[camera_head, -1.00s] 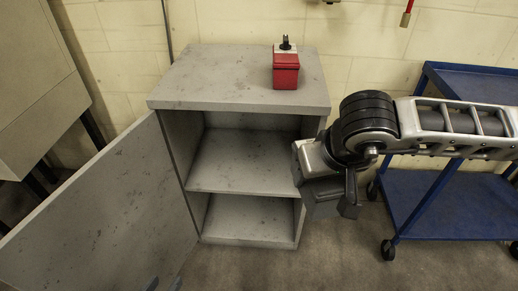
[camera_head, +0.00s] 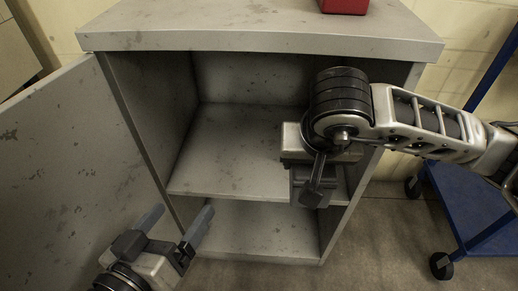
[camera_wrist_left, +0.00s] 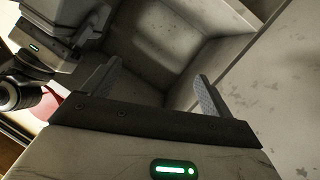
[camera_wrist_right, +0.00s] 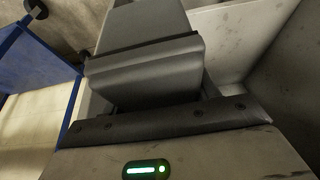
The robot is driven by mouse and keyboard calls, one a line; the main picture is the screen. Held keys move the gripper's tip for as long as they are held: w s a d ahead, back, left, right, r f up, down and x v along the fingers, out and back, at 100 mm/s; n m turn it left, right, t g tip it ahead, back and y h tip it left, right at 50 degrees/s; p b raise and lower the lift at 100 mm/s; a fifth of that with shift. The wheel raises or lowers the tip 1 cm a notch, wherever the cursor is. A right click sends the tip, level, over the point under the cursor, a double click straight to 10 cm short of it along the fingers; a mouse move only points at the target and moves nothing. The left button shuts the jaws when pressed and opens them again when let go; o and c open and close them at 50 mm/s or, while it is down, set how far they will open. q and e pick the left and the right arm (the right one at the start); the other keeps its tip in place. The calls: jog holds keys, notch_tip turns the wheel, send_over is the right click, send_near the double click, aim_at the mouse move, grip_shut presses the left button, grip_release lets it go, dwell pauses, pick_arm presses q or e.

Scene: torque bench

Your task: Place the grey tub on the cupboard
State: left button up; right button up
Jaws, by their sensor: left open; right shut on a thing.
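The grey cupboard (camera_head: 250,28) fills the middle of the head view, with its door (camera_head: 75,165) swung open to the left and a shelf (camera_head: 230,150) inside. My right gripper (camera_head: 312,190) is at the right side of the cupboard's open front, below the top. It is shut on the grey tub, which shows in the right wrist view (camera_wrist_right: 150,70) as a dark grey box. In the head view the tub is mostly hard to tell from the gripper. My left gripper (camera_head: 184,212) is open and empty, low in front of the cupboard near the door.
A red box (camera_head: 344,5) stands on the cupboard top, cut off by the picture's upper edge. The rest of the visible top is clear. The shelves look empty. A blue cart (camera_head: 470,205) stands to the right of the cupboard.

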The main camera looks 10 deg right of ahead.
jog(key=w+f+b, duration=0.1)
jog(key=w+f, duration=0.2)
jog(key=w, duration=0.1)
jog(key=w+f+b, duration=0.2)
jog(key=w+f, duration=0.1)
jog(key=w, duration=0.1)
jog(key=w+a+f+b, duration=0.1)
jog(key=w+f+b, duration=0.1)
jog(key=w, duration=0.3)
jog(key=shift+a+f, duration=0.1)
jog(key=shift+f, duration=0.55)
jog(key=shift+w+f, duration=0.4)
jog(key=shift+w, duration=0.05)
notch_tip(320, 180, down, 3)
jog(key=shift+w+f+b, duration=0.1)
jog(key=shift+b, duration=1)
pick_arm(q)
notch_tip(320, 180, up, 8)
jog(key=w+m+t+h, duration=0.2)
jog(key=m+t+h, duration=0.1)
jog(key=m+t, duration=0.1)
jog(key=shift+w+t+h, duration=0.25)
jog(key=shift+t+h, duration=0.15)
jog(key=shift+t, duration=0.1)
jog(key=shift+f, duration=0.1)
pick_arm(e)
jog(key=shift+f, duration=0.1)
jog(key=o, duration=1.1)
jog(key=shift+o, duration=0.2)
